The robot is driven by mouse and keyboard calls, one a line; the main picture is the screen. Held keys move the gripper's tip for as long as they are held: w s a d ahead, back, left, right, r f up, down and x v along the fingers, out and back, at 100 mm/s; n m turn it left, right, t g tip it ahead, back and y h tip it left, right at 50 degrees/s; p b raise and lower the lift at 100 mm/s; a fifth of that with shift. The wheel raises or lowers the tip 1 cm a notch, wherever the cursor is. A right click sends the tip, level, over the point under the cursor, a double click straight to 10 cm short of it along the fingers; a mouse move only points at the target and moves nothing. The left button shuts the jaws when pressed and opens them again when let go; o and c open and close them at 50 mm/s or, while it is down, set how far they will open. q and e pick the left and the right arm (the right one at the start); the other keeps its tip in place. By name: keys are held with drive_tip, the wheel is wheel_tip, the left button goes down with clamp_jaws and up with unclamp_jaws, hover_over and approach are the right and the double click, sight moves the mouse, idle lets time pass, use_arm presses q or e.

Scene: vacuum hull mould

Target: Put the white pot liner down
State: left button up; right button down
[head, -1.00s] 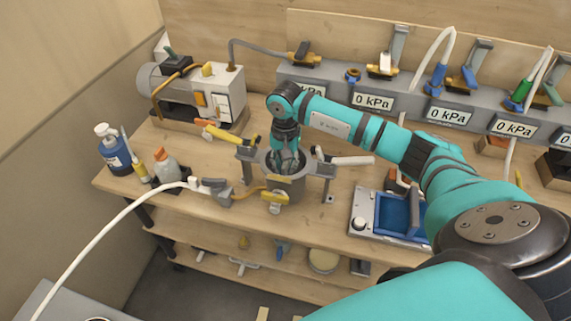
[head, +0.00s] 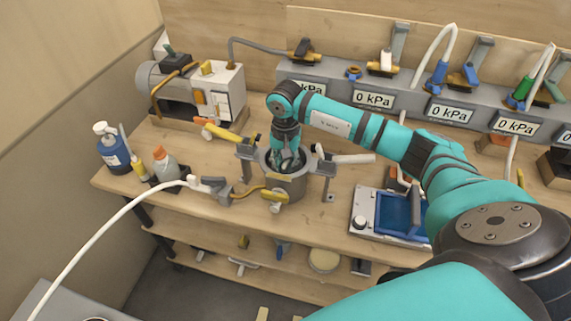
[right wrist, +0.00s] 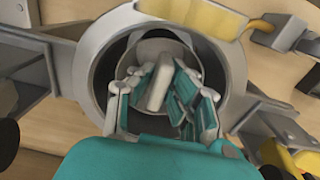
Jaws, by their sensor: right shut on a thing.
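The grey metal pot (head: 284,187) stands on the bench between two clamp brackets. My right gripper (head: 286,166) reaches straight down into its mouth, with the fingertips below the rim. In the right wrist view the gripper (right wrist: 165,92) is shut on a pale upright bar, which looks like part of the white pot liner (right wrist: 158,90). The liner is inside the round wall of the pot (right wrist: 88,62). Its lower part is hidden, so I cannot tell whether it touches the pot's bottom. My left gripper is not in view.
A white hose with a grey fitting (head: 213,186) lies close to the pot's left. A pump (head: 200,92) stands behind left, bottles (head: 113,150) at far left. A blue tray (head: 392,213) is on the right. Gauges (head: 373,100) line the back.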

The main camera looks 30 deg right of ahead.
drive_tip(key=c, duration=1.2)
unclamp_jaws()
wheel_tip(320, 180, up, 12)
